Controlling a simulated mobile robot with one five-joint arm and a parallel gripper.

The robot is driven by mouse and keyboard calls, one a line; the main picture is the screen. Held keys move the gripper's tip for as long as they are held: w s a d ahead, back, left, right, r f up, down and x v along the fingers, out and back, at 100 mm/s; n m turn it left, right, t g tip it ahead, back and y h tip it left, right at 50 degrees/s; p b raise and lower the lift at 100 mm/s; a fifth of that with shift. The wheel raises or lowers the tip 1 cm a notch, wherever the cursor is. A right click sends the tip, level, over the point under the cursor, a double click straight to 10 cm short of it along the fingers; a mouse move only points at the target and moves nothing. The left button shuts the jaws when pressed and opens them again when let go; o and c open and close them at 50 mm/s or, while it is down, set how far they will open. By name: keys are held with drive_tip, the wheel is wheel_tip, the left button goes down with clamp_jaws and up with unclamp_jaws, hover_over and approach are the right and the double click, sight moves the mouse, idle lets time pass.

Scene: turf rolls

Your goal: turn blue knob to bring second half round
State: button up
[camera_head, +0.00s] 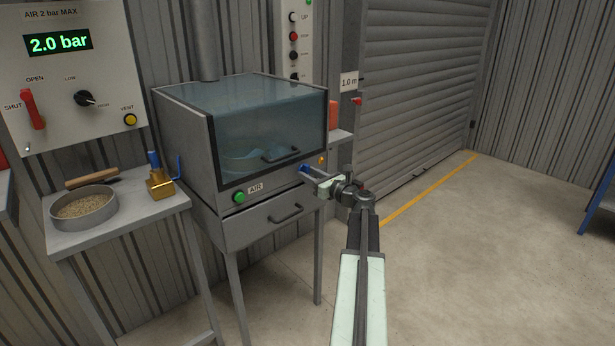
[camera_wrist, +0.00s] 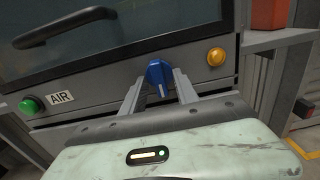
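The blue knob (camera_wrist: 159,75) is on the front panel of the grey cabinet (camera_head: 180,125), below its window. In the wrist view its white pointer line points down. My gripper (camera_wrist: 158,82) reaches toward it with one finger on each side of the knob. Narrow gaps seem to show between the fingers and the knob, so I cannot tell whether they touch it. In the head view my gripper (camera_head: 306,174) is at the right of the cabinet's front, and a bit of blue shows at its tips. Inside the cabinet, behind the tinted window, a bluish round shape (camera_head: 250,158) shows dimly.
A green button (camera_head: 239,197) with an AIR label is left of the knob; an amber button (camera_wrist: 216,57) is right of it. A handle (camera_head: 281,155) crosses the window. A side table (camera_head: 120,225) holds a sieve and brass valve.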

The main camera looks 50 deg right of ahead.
drive_tip(key=s, duration=0.7)
drive_tip(key=shift+s+a, duration=0.3)
drive_tip(key=shift+s, duration=0.1)
